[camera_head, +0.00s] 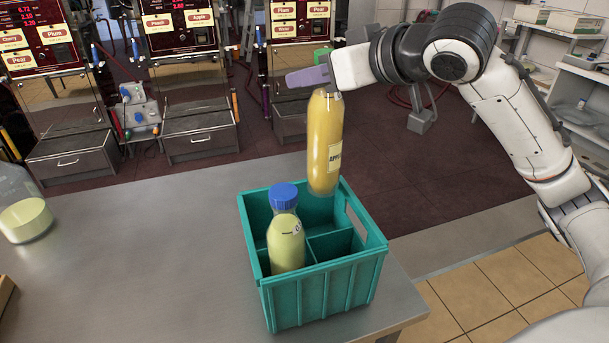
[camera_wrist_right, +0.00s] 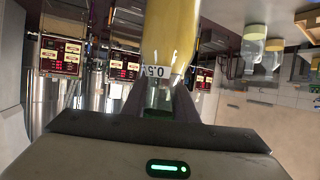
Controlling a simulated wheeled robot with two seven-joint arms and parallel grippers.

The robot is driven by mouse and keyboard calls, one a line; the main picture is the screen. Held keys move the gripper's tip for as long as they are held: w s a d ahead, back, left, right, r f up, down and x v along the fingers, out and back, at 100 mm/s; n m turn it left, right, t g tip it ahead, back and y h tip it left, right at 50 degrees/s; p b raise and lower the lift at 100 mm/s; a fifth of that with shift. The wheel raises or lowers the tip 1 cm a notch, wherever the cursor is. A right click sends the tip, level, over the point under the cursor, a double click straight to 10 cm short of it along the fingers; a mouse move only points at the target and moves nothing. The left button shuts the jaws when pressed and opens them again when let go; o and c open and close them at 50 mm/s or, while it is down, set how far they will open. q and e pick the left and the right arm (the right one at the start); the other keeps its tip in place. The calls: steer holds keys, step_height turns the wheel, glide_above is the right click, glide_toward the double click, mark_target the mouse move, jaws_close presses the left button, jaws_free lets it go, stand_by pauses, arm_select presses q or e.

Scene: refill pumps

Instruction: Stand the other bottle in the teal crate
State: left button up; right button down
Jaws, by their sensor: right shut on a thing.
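The teal crate (camera_head: 322,290) stands near the right end of the grey table and has several compartments. A bottle of pale yellow liquid with a blue cap (camera_head: 285,238) stands upright in its left part. My right gripper (camera_head: 322,78) is shut on the neck of an amber bottle (camera_head: 326,140) with a label. That bottle hangs nearly upright over the crate's back part, its base about level with the back rim in the picture; I cannot tell whether it is inside. The right wrist view shows the amber bottle (camera_wrist_right: 168,40) between the fingers (camera_wrist_right: 160,100). My left gripper is out of view.
A clear container with pale liquid (camera_head: 25,215) stands at the table's left edge. The table (camera_head: 150,255) is bare between it and the crate. Drink dispensers (camera_head: 190,75) stand behind the table. The crate's right compartments look empty.

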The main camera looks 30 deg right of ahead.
step_height(320, 180, down, 15)
steer(key=b, duration=0.3)
steer(key=shift+r, duration=0.2)
steer(key=shift+f, duration=0.1)
steer(key=c, duration=1.9)
jaws_free()
steer(key=shift+f, duration=0.3)
steer(key=o, duration=0.5)
steer(key=shift+r, duration=0.1)
steer(key=shift+r, duration=0.1)
